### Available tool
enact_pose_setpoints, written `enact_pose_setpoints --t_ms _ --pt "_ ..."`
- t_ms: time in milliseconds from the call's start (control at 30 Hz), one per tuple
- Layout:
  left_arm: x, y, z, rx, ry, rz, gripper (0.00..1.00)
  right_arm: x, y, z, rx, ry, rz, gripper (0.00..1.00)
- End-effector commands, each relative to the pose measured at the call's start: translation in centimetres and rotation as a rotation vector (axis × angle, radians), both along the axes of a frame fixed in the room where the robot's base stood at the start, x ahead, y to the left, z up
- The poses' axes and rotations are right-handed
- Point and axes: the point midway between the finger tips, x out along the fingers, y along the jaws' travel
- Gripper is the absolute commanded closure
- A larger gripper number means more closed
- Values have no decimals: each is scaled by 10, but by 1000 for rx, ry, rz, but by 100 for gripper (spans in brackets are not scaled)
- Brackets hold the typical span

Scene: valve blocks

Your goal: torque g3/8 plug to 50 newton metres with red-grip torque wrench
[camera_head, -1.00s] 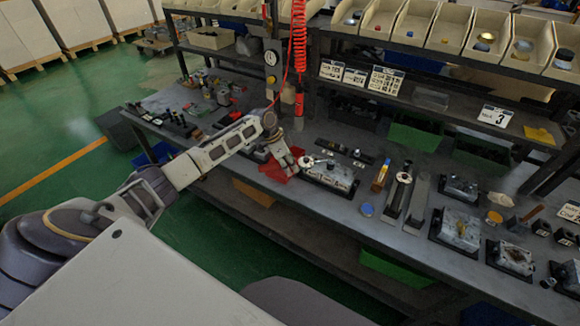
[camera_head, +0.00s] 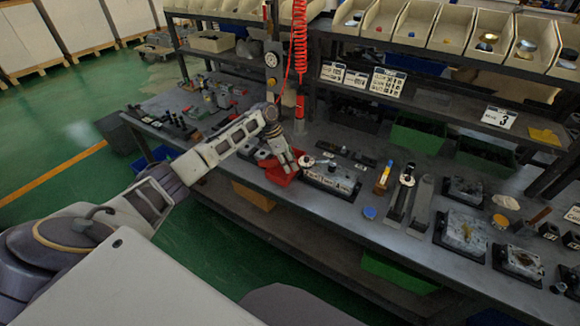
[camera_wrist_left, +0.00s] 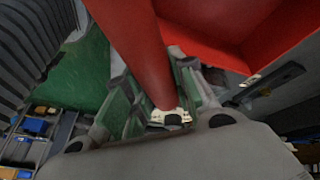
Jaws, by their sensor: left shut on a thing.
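My left gripper (camera_head: 288,165) is over the bench beside a red open bin (camera_head: 279,175). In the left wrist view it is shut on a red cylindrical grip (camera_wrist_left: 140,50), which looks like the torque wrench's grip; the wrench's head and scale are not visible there. A valve block (camera_head: 330,178) sits on the bench just right of the gripper, with a round pale part at its left end. I cannot make out the G3/8 plug. My right gripper is not in view.
The red bin fills the upper right of the left wrist view (camera_wrist_left: 225,35). More blocks (camera_head: 462,232) stand farther right. A red coiled hose (camera_head: 300,40) hangs behind.

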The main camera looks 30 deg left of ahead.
Motion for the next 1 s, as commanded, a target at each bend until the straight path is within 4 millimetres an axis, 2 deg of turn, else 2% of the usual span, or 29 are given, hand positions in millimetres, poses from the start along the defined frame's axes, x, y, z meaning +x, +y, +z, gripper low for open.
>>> enact_pose_setpoints --t_ms 567,1000 --pt "3 1 2 -2 -4 -21 100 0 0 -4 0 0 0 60" --pt "11 5 1 -1 -4 -68 100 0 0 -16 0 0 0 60"
